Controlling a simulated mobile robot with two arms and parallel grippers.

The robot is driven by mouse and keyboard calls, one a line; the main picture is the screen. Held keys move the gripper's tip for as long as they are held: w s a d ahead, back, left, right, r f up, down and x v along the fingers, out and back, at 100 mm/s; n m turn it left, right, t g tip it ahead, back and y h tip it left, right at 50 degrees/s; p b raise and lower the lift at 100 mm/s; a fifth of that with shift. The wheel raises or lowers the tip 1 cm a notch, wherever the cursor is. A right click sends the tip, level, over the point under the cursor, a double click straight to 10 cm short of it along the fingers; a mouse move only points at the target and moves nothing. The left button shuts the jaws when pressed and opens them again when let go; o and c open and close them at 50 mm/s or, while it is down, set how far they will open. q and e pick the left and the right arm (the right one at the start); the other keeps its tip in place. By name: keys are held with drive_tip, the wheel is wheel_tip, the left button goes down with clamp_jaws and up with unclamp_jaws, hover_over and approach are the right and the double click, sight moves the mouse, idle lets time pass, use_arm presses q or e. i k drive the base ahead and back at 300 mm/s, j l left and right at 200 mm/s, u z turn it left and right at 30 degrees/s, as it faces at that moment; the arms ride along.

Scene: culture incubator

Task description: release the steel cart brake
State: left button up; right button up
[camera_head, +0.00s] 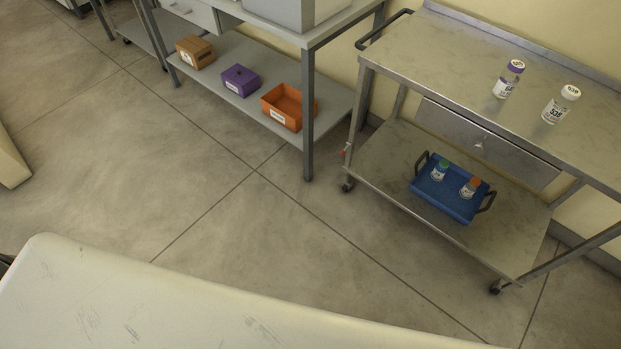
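The steel cart (430,65) stands at the right of the head view, against the wall. It has a top shelf, a drawer (478,140) and a lower shelf (380,152). A small red part (342,153), perhaps the brake lever, sits low on its left leg, just above a caster (348,186). Another caster (496,288) shows at the front right. Whether the brake is set cannot be told at this size. The cart's right end is cut off by the frame. Neither of my grippers shows in this view.
A grey bench (308,115) holding brown, purple and orange boxes stands left of the cart. The floor (210,190) between is clear.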

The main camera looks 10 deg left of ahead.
sight(342, 153)
drive_tip(key=k+j+u, duration=0.1)
drive_tip(key=k, duration=0.2)
drive_tip(key=j+z, duration=0.1)
drive_tip(key=z, duration=0.8)
drive_tip(key=i+j+z, duration=0.15)
drive_tip(key=j+z, duration=0.2)
drive_tip(key=j, duration=0.15)
drive_tip(key=i+j+z, duration=0.1)
drive_tip(key=j+z, duration=0.3)
drive_tip(key=j, duration=0.15)
drive_tip(key=j+z, duration=0.35)
drive_tip(key=j, duration=1.15)
